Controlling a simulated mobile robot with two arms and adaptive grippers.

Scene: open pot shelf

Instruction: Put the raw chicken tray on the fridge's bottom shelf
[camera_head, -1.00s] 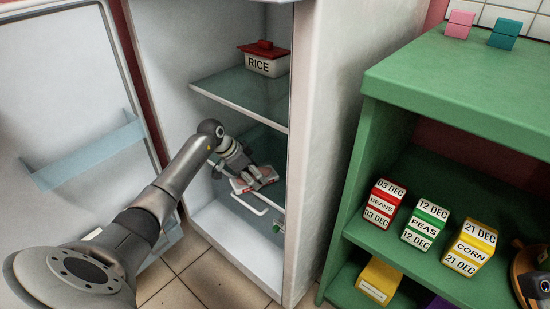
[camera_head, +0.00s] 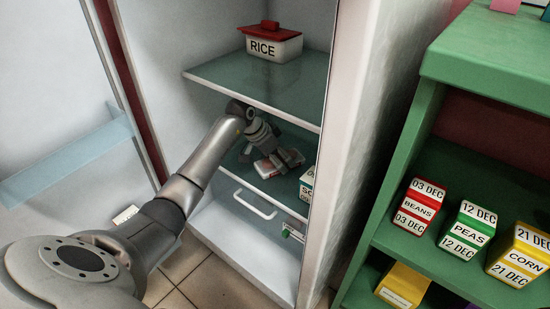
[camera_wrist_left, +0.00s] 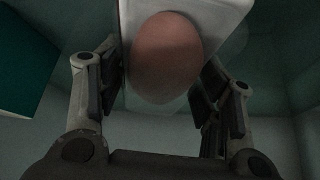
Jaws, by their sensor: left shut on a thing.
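My left gripper (camera_head: 275,158) reaches into the open fridge below the upper glass shelf. It is shut on the raw chicken tray (camera_head: 266,169), a small white and red tray partly hidden by the fingers. In the left wrist view, the white tray (camera_wrist_left: 231,12) with its pinkish-brown chicken (camera_wrist_left: 165,58) sits between the fingers of the left gripper (camera_wrist_left: 165,95). The bottom shelf (camera_head: 233,163) is a glass pane beneath the tray. I cannot tell whether the tray touches it. My right gripper is not in view.
A rice box (camera_head: 272,45) with a red lid stands on the upper shelf (camera_head: 215,72). A partly hidden white and green container (camera_head: 307,184) is right of the tray. The open fridge door (camera_head: 60,90) is at left; a green shelf unit (camera_head: 400,180) holds label blocks at right.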

